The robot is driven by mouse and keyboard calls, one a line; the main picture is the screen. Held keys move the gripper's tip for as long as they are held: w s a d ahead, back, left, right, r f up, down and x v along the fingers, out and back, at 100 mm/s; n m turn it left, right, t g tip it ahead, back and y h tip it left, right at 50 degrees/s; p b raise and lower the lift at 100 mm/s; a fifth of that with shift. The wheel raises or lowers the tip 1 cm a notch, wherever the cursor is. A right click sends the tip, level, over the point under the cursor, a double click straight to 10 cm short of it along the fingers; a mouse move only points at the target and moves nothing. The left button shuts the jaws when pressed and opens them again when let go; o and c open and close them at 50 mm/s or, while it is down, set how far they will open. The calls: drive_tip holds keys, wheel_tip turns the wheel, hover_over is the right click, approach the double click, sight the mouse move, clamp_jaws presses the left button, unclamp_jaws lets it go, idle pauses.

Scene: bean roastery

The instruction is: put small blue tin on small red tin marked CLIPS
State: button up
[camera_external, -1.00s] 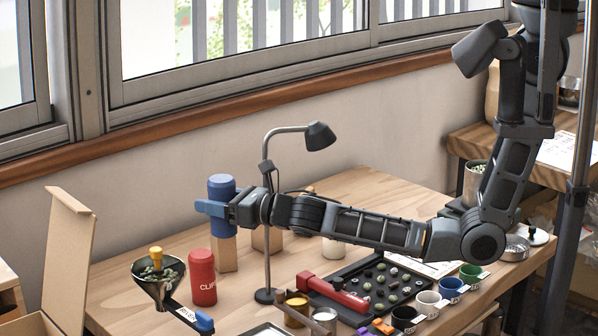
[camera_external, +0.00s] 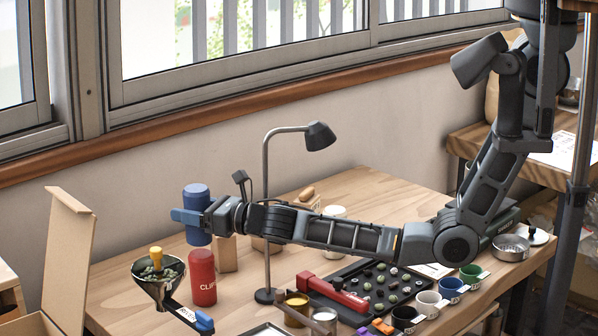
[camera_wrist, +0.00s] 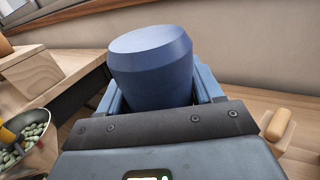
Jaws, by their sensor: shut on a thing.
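The small blue tin (camera_external: 197,194) is upright between the fingers of my gripper (camera_external: 190,217), which is shut on it. In the wrist view the blue tin (camera_wrist: 152,67) fills the space between the two blue fingers. The small red tin marked CLIPS (camera_external: 202,278) stands upright on the table. In the external view the blue tin is just above the red tin and slightly left of its middle. I cannot tell whether the two touch or how they line up in depth. The red tin does not show in the wrist view.
A wooden block (camera_external: 227,254) stands close behind the red tin. A metal funnel of beans (camera_external: 172,283) is to its left. The lamp (camera_external: 266,220) rises right of it, by my forearm. A black tray (camera_external: 398,303) and several cups fill the right side.

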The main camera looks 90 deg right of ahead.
drive_tip(key=shift+f+b, duration=0.75)
drive_tip(key=shift+f, duration=0.65)
drive_tip(key=shift+f, duration=0.2)
drive_tip(key=o, duration=1.2)
drive_tip(key=shift+o, duration=0.2)
drive_tip(key=shift+r, duration=0.1)
drive_tip(key=shift+s, duration=0.2)
drive_tip(key=p+v, duration=0.1)
drive_tip(key=v, duration=1)
drive_tip(key=shift+s, duration=0.3)
drive_tip(key=shift+a, duration=0.2)
